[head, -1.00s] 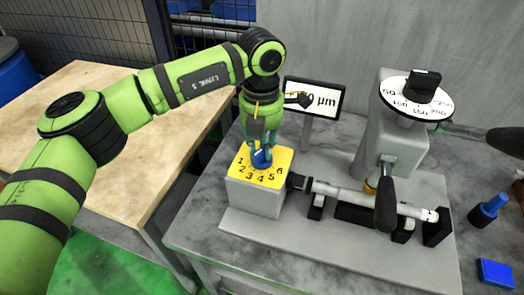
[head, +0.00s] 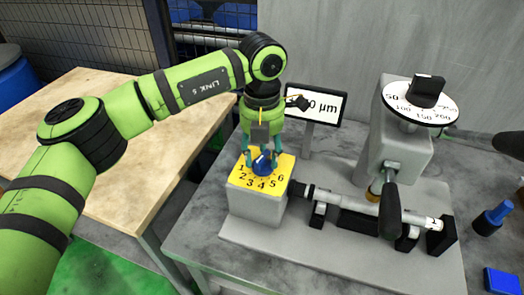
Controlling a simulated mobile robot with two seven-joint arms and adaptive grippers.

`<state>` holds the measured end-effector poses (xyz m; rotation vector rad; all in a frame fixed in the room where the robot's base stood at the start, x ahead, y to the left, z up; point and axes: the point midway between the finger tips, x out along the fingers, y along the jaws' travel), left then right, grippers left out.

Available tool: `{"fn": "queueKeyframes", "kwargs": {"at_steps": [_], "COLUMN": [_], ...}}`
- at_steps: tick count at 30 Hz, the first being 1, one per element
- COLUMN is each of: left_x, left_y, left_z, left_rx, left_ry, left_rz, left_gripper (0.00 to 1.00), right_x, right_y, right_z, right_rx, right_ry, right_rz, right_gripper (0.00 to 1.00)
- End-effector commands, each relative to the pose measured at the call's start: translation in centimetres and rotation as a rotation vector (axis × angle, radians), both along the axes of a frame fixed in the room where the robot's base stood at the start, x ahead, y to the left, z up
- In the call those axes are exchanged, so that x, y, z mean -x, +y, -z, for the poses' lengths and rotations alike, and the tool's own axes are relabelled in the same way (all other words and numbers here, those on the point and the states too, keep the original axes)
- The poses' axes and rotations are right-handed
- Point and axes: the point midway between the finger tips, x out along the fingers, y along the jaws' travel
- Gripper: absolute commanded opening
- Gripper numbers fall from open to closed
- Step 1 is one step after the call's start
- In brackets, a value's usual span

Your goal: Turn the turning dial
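A blue dial knob (head: 262,165) sits on the yellow plate (head: 241,180), which is numbered 1 to 6, on top of a grey block. My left gripper (head: 262,160) points down over this knob. Its teal fingers are spread, one on each side of the knob, with visible gaps, so it looks open and not clamped. The knob's pointer direction is too small to read surely. A second dial, a black knob (head: 426,90) on a white disc (head: 407,110) marked 50, 100, 150, 200 and more, stands on the grey column.
A metal shaft (head: 345,197) lies to the right. A blue-handled item (head: 493,216) and a blue box (head: 502,280) are at the right edge. A wooden table (head: 110,130) is at left.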

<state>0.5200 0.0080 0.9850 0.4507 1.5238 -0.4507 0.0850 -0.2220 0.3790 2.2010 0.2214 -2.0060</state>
Motion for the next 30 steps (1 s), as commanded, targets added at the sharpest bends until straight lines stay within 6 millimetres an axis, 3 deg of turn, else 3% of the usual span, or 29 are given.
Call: {"fn": "queueKeyframes", "kwargs": {"at_steps": [7,11,22,30], "left_x": [0.0,-0.1,-0.1,0.0], "left_y": [0.0,-0.1,-0.1,0.0], "left_z": [-0.1,-1.2,-8.8,-11.8], "left_rx": [0.001,0.002,0.000,0.001], "left_ry": [-0.001,-0.003,-0.004,-0.001], "left_rz": [0.001,0.000,0.000,-0.001], "left_gripper": [0.49,0.49,0.49,0.49], "right_x": [0.0,0.0,0.0,0.1], "right_y": [-0.1,-0.1,-0.1,-0.1], "right_z": [0.0,0.0,0.0,0.0], "right_rx": [0.001,0.001,0.001,0.001], "right_ry": [0.000,0.000,0.001,0.001], "right_rz": [-0.001,-0.001,-0.001,-0.001], "right_gripper": [0.40,0.40,0.40,0.40]}}
